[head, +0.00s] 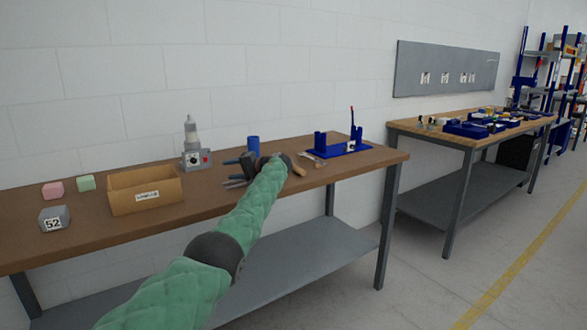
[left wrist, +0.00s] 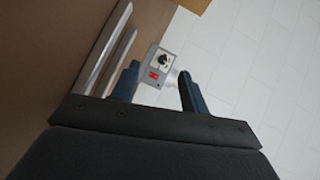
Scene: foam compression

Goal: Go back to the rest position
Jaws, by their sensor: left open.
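My left arm reaches across the head view in a green padded sleeve. My left gripper (head: 234,171) is over the brown workbench (head: 100,226), in front of a blue cylinder (head: 253,144). In the left wrist view its two dark blue fingers (left wrist: 157,88) stand apart with nothing held between them. A grey device (head: 196,158) with a dial, a red button and a clear upright cylinder stands left of the gripper. It also shows beyond the fingers in the left wrist view (left wrist: 157,66). My right gripper is not in view.
A cardboard box (head: 146,197) with a label, a pink block (head: 53,190), a green block (head: 86,183) and a grey block marked 52 (head: 54,218) are on the left. A blue fixture (head: 338,150) and hand tools lie at the right. A second bench (head: 480,138) stands farther right.

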